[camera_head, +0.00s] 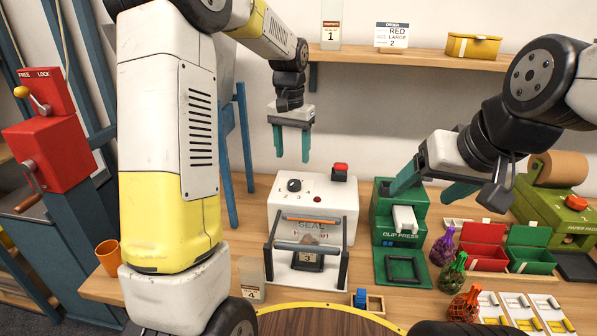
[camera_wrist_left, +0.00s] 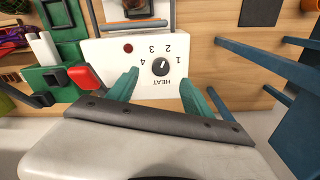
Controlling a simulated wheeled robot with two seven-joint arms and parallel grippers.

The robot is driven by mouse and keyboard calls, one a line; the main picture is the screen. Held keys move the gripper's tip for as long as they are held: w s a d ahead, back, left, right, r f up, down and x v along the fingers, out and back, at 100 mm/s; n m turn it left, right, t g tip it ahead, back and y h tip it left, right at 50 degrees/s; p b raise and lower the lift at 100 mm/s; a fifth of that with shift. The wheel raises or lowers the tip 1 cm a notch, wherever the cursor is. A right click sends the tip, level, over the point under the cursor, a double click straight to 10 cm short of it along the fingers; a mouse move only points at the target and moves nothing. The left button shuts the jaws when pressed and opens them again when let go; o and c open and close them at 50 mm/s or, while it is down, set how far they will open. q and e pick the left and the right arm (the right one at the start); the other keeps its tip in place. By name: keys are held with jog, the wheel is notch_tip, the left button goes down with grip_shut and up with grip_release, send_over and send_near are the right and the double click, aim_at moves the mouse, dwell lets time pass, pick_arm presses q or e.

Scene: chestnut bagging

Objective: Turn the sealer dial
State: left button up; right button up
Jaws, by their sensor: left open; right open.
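The heat sealer (camera_head: 341,212) is a white box on the table, with a black dial (camera_head: 294,185) on its top left marked with numbers. In the left wrist view the dial (camera_wrist_left: 160,67) lies between the fingertips, beside the word HEAT; its pointer's exact setting is hard to read. A small red light (camera_head: 317,199) sits beside the dial. My left gripper (camera_head: 292,158) is open and empty, above and behind the dial, fingers pointing down. My right gripper (camera_head: 425,190) is open near the green clip press (camera_head: 401,217); whether it touches the press is unclear.
A red button (camera_head: 340,170) stands on the sealer's back right. A front frame with a bar (camera_head: 305,247) stands before the sealer. Netted bags (camera_head: 452,272), red and green bins (camera_head: 484,257) and the paper machine (camera_head: 565,210) lie right. An orange cup (camera_head: 108,257) stands left.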

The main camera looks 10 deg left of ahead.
aim_at(294, 182)
pick_arm(q)
jog(key=w+f, duration=0.2)
jog(key=f, duration=0.1)
jog(key=shift+d+g, duration=0.1)
jog(key=shift+g, duration=0.2)
notch_tip(294, 182, down, 7)
jog(key=shift+f, duration=0.2)
grip_shut()
jog(key=shift+n, duration=0.3)
jog(key=n, duration=0.3)
jog(key=shift+n, duration=0.4)
jog(key=n, duration=0.5)
